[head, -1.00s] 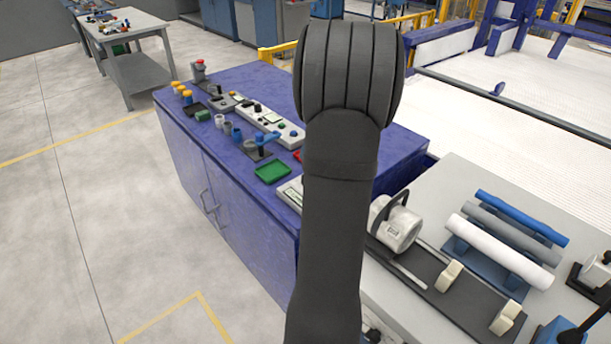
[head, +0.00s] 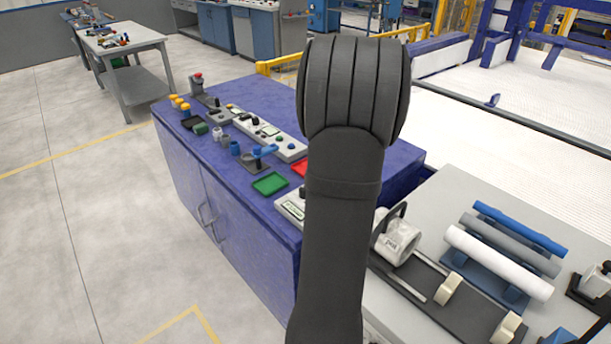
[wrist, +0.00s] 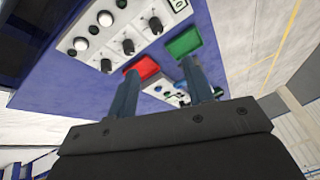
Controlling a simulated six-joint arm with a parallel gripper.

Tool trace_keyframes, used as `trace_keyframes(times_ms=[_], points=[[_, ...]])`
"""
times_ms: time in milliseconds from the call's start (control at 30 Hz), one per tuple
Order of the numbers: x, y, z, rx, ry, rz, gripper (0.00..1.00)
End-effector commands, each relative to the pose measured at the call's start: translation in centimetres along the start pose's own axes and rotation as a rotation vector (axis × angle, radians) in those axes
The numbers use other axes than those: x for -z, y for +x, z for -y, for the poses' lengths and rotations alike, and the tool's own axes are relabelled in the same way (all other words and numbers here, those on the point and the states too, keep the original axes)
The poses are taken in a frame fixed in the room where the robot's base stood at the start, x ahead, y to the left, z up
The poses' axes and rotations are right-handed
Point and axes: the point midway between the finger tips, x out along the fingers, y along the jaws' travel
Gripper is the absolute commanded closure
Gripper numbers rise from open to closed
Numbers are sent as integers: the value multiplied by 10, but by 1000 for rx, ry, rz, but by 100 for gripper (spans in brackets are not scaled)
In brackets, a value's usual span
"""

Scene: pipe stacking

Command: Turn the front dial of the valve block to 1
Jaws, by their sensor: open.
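I cannot tell for certain which item is the valve block, and no dial number is readable. A white panel with several black knobs (wrist: 128,38) lies at the upper left of the wrist view. In the head view, a white panel end with a small display (head: 291,206) shows beside my arm, which hides the rest. A blue-handled fitting (head: 262,152) stands on a dark plate on the blue cabinet. My gripper (wrist: 160,68) is open and empty in the wrist view, its fingers pointing toward the red and green trays. It is hidden in the head view.
On the blue cabinet (head: 240,205) are a green tray (head: 270,183), a red tray (head: 300,168), a long white panel (head: 268,134) and several small fittings. A grey bench (head: 430,215) at right holds a motor (head: 398,240) and a pipe rack. Open floor is at left.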

Motion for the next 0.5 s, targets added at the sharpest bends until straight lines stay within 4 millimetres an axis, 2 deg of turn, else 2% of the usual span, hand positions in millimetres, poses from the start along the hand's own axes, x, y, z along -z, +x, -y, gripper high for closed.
trace_keyframes(times_ms=[500], points=[[-23, 24, -29, 213, 1330, 40, 53]])
